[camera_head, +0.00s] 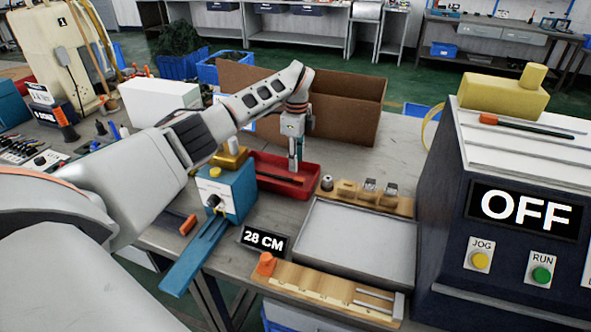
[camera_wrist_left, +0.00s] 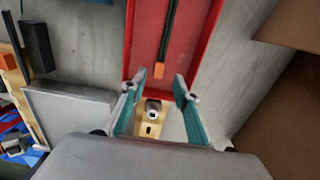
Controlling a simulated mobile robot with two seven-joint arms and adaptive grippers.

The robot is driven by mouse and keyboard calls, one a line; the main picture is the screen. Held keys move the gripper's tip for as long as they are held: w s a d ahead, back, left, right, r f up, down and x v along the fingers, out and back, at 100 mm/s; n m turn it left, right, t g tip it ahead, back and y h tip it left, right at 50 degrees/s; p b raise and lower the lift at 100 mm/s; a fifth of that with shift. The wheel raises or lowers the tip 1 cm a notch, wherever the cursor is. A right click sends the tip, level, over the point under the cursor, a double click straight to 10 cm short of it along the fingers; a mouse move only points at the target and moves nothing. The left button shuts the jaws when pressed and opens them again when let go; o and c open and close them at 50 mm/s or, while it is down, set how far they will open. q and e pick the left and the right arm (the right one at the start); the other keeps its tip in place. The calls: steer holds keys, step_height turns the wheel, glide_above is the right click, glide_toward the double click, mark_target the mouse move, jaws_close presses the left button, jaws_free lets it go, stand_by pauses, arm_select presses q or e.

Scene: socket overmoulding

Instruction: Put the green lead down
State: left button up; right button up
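A thin dark lead, greenish in the wrist view (camera_wrist_left: 171,30), lies inside the red tray (camera_wrist_left: 207,35) and ends in an orange tip (camera_wrist_left: 159,71). In the head view the lead (camera_head: 275,177) shows as a dark strip in the red tray (camera_head: 305,190). My left gripper (camera_head: 295,168) points down over the right part of this tray. In the wrist view its teal fingers (camera_wrist_left: 158,92) are apart with nothing gripped between them. The orange tip is just beyond the fingertips. My right gripper is not in view.
A wooden rack with small parts (camera_head: 403,207) stands right of the red tray, behind a grey tray (camera_head: 360,240). A blue box (camera_head: 238,190) stands to the left. A cardboard box (camera_head: 345,110) is behind. A dark machine (camera_head: 450,215) reading OFF stands at right.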

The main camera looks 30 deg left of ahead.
arm_select(q)
step_height(320, 180, up, 6)
steer(key=shift+f, duration=0.2)
stand_by(0.6)
